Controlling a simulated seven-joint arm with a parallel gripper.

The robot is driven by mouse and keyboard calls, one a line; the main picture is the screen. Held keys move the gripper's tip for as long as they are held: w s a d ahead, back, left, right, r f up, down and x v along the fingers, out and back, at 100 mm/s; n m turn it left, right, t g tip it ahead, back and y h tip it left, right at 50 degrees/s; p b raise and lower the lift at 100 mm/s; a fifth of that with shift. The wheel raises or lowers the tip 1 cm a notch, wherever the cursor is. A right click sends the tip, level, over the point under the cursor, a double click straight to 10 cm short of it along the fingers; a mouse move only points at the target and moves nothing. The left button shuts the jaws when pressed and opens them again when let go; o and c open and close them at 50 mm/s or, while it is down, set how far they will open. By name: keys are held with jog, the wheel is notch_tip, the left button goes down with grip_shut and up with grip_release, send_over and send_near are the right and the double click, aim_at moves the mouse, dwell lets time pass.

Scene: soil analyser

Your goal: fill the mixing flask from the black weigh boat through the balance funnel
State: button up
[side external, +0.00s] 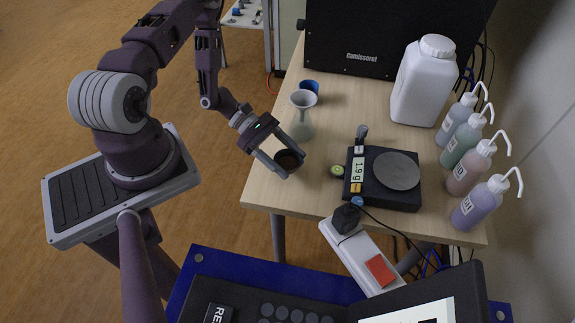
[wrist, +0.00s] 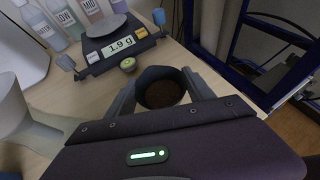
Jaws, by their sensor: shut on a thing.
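My gripper (side external: 280,165) is shut on the black weigh boat (side external: 289,158), near the table's left edge. In the wrist view the weigh boat (wrist: 161,85) sits between the fingers and holds dark brown soil. The mixing flask (side external: 301,127) stands on the table just beyond my gripper, with a pale funnel (side external: 303,99) in its neck. In the wrist view the funnel (wrist: 12,100) is at the left edge, beside my gripper. The weigh boat is apart from the funnel and to the front of it.
The balance (side external: 384,178) reads 1.9 g and its pan is empty. A small green-topped round item (side external: 338,170) lies beside it. A blue cup (side external: 310,87) stands behind the funnel. A white jug (side external: 424,80) and several wash bottles (side external: 468,160) stand at the right.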

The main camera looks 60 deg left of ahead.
aim_at(287, 165)
notch_tip(287, 165, up, 20)
jog(key=w+a+n+t+y, duration=0.4)
jog(key=w+a, duration=0.4)
jog(key=a, duration=0.4)
notch_tip(287, 165, down, 6)
jog(key=g, duration=0.1)
jog(key=shift+s+d+n+g, duration=0.25)
jog(key=shift+s+n+g, duration=0.05)
jog(key=shift+n+g, duration=0.1)
